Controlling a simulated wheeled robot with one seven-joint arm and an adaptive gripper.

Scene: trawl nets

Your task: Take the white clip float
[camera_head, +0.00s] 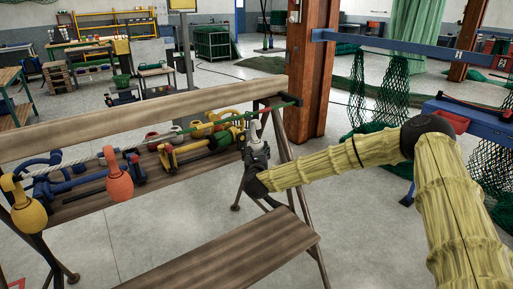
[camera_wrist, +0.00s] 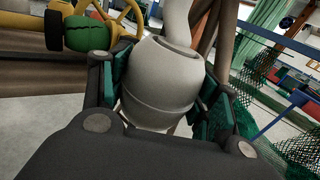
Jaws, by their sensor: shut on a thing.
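The white clip float (camera_wrist: 160,80) fills the middle of the wrist view, a rounded pale body with a seam around it and a neck at the top. My gripper (camera_wrist: 163,95) is shut on it, with a green-padded finger on each side. In the head view the white float (camera_head: 253,130) shows small and upright between the fingers of my gripper (camera_head: 255,145), at the right end of the wooden rack. The gripper hides its lower part there. I cannot tell whether it still touches the green line beside it.
An orange float (camera_head: 118,178) and a yellow float (camera_head: 27,210) hang at the rack's front left. Yellow and blue hardware lies along the rack (camera_head: 75,205). A wooden bench (camera_head: 235,250) stands below, and a rust-brown post (camera_head: 311,75) rises close behind my gripper.

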